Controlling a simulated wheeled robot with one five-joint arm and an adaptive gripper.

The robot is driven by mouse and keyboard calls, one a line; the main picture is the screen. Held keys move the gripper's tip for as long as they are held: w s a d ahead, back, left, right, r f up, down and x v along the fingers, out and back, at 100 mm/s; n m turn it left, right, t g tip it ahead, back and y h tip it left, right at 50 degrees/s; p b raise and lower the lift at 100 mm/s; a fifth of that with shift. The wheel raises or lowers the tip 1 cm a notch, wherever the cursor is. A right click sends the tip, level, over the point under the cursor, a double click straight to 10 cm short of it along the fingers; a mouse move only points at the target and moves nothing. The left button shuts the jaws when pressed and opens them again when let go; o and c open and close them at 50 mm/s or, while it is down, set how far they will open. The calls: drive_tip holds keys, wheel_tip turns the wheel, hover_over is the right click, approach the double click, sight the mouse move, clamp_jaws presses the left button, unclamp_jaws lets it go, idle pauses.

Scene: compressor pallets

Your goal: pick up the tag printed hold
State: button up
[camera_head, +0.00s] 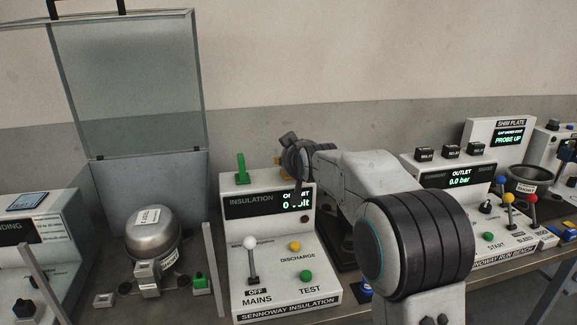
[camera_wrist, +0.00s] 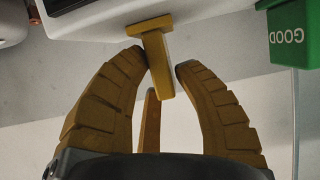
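A yellow T-shaped tag (camera_wrist: 158,60) hangs down in the wrist view, its wide end against the edge of a pale box. Its face is edge-on and I can read no print on it. My gripper (camera_wrist: 162,62) has its yellow fingers on both sides of the tag's stem, with narrow gaps at the tips. A green tag printed GOOD (camera_wrist: 293,38) is to the right, apart from the fingers. In the head view my gripper (camera_head: 293,158) is over the back top of the insulation tester (camera_head: 270,265), partly hidden by my arm. The green tag (camera_head: 241,168) stands left of it.
Left of the tester, a metal compressor (camera_head: 152,236) stands under an open clear lid (camera_head: 135,85). The tester's white-knobbed lever (camera_head: 250,245) rises at its front. To the right is a run bench panel (camera_head: 470,195) with coloured levers.

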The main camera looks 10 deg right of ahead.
clamp_jaws()
drive_tip(key=shift+r, duration=0.1)
